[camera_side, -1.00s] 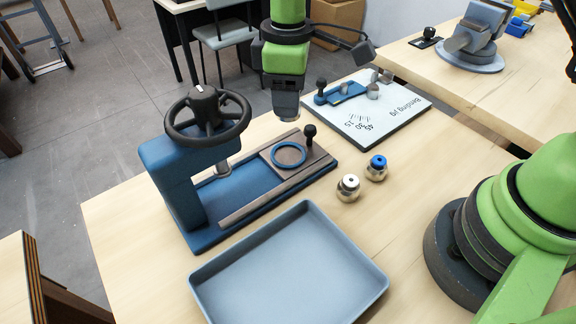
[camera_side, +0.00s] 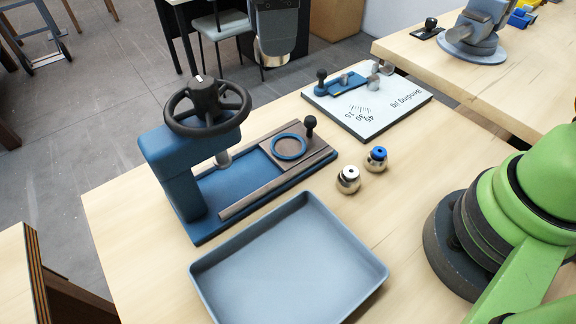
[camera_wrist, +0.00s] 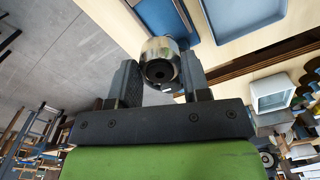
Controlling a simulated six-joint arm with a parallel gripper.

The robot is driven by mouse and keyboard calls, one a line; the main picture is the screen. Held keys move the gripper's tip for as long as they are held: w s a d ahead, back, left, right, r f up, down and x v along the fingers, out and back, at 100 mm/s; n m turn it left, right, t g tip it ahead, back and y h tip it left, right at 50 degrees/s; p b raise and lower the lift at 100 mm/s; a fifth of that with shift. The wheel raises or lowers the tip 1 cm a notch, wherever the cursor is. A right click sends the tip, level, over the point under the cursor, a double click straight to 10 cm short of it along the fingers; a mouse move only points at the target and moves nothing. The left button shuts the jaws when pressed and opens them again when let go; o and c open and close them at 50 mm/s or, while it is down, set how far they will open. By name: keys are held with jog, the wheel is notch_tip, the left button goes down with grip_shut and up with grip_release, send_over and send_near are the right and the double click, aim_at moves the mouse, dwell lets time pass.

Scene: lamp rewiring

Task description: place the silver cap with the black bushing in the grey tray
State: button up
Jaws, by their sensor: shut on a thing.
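My gripper (camera_wrist: 160,70) is shut on a silver cap (camera_wrist: 158,50), which has a dark round centre facing the wrist camera. Whether that centre is a black bushing or a hole I cannot tell. In the side view, my gripper (camera_side: 278,35) is high at the top edge, behind and above the press, with the silver cap (camera_side: 272,57) at its lower end. The grey tray (camera_side: 290,262) is empty on the bench in front of the press, well below and nearer than my gripper.
A blue press (camera_side: 190,160) with a black handwheel stands behind the tray. Two silver caps stand right of it, one with a pale top (camera_side: 348,180) and one with a blue top (camera_side: 376,159). A white bending jig board (camera_side: 385,115) lies at the back right.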

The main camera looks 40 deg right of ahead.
jog(key=s+a+n, duration=0.5)
jog(key=n, duration=0.8)
send_over(275, 262)
notch_tip(275, 262, down, 19)
jog(key=shift+r, duration=0.15)
jog(key=shift+f, duration=2.15)
jog(key=o, duration=1)
jog(key=shift+f, duration=0.15)
